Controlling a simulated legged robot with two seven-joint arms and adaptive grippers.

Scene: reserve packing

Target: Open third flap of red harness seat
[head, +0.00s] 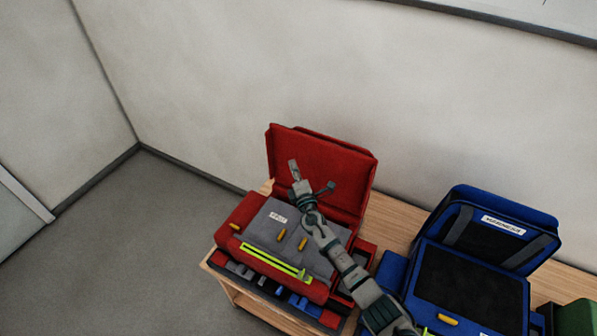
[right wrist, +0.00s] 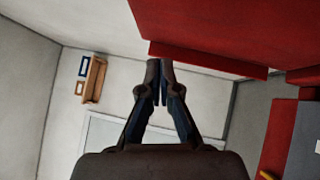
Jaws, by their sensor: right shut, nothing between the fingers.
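The red harness seat (head: 228,220) stands on a wooden table, with its tall red back panel (head: 345,170) upright behind it. A grey flap (head: 262,225) with a white label and several yellow tabs lies over the seat, with a lime strip (head: 270,262) along its front. My right gripper (head: 294,170) is over the seat in front of the back panel. In the right wrist view its fingers (right wrist: 160,65) are together and empty, beside a red panel edge (right wrist: 205,58). I cannot tell whether they touch it. My left gripper is not in view.
A blue harness case (head: 480,275) with its lid up stands to the right, and a green item (head: 576,318) sits at the far right. The wooden table (head: 395,225) is bare between the red seat and the blue case. A wall runs behind the table.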

